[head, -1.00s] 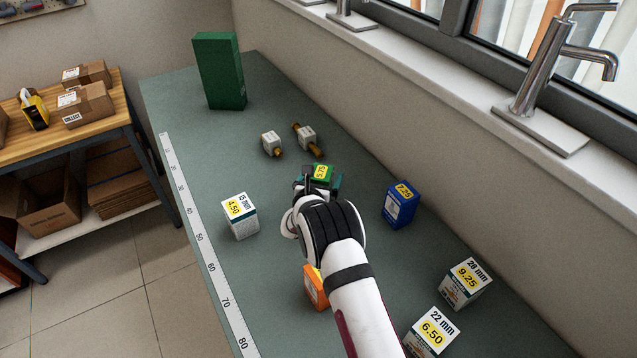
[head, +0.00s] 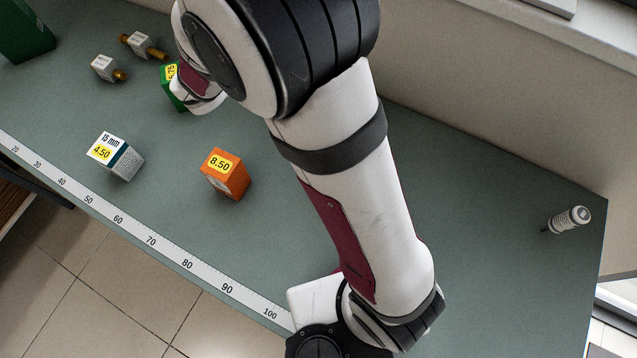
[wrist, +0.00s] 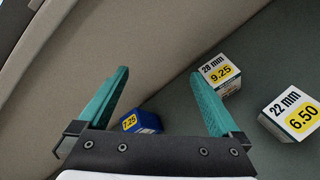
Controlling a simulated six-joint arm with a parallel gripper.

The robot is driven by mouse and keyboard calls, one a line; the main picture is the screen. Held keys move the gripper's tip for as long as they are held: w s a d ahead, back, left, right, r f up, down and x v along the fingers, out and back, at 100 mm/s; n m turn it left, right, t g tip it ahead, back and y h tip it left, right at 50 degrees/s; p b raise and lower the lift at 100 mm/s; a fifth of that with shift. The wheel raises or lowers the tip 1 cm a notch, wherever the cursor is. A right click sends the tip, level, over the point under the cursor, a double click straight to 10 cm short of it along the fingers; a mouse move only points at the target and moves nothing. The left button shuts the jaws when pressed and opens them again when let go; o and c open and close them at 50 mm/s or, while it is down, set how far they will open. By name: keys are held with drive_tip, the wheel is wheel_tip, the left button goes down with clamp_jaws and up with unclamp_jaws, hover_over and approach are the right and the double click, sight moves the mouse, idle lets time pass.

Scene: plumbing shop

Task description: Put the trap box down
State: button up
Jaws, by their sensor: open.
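No label that I can read says "trap", so I cannot tell for sure which box is the trap box. A green box with a yellow price label (head: 172,76) stands on the bench in the head view, partly hidden by my wrist. In the wrist view my gripper (wrist: 158,72) has its two teal fingers spread wide with nothing held. A blue 7.25 box (wrist: 146,121) shows between the fingers, close to the palm edge and partly hidden. I cannot tell its distance from them. The fingers are hidden behind my arm in the head view.
A white 15 mm box (head: 118,157) and an orange 8.50 box (head: 226,175) stand on the bench. The 28 mm box (wrist: 222,76) and 22 mm box (wrist: 292,114) are right of the fingers. Valves (head: 106,68) lie farther back. A small bottle (head: 570,219) lies far right.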

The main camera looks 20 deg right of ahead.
drive_tip(key=s+d+m+g+y, duration=0.2)
drive_tip(key=s+m+g, duration=0.2)
drive_tip(key=s+m, duration=0.5)
drive_tip(key=s+d+m+g+y, duration=0.2)
drive_tip(key=s+d+m+g, duration=0.3)
drive_tip(key=s, duration=0.7)
drive_tip(key=s+a+m+t+y, duration=0.1)
drive_tip(key=s+a+m+y, duration=0.6)
drive_tip(key=a, duration=0.5)
drive_tip(key=shift+s+r+m+t+y, duration=0.3)
drive_tip(key=shift+s+r+m+y, duration=0.1)
drive_tip(key=shift+s+m, duration=0.45)
drive_tip(key=shift+w, duration=0.15)
